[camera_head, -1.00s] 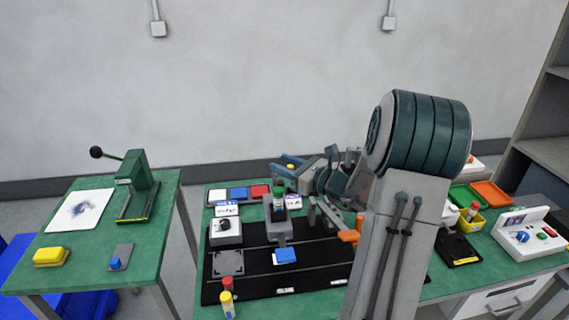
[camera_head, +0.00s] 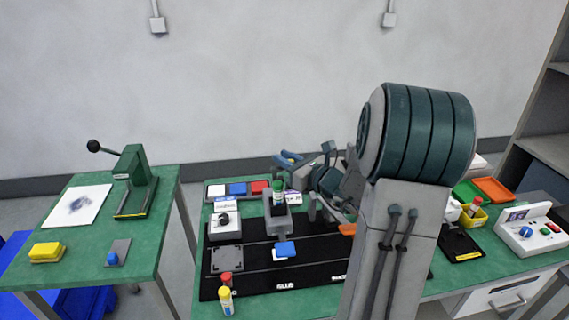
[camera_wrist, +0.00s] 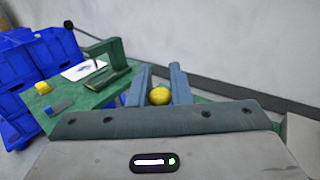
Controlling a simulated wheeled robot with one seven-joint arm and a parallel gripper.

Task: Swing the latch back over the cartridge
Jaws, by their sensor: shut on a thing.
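A green-bodied cartridge (camera_head: 278,198) with a pale top stands upright in a grey holder (camera_head: 279,222) on the black board. My gripper (camera_head: 288,159) is behind the holder and to the right of the cartridge, low over the back of the table. In the wrist view my gripper (camera_wrist: 159,82) has its two fingers on either side of a yellow ball knob (camera_wrist: 159,96) and is shut on it. The latch arm under the knob is hidden by my wrist. The cartridge is not visible in the wrist view.
A black board (camera_head: 250,259) carries a white dial box (camera_head: 225,222), a blue block (camera_head: 285,249) and an orange part (camera_head: 347,229). A green press (camera_head: 135,180) stands on the left table. A control box (camera_head: 527,230) is at right.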

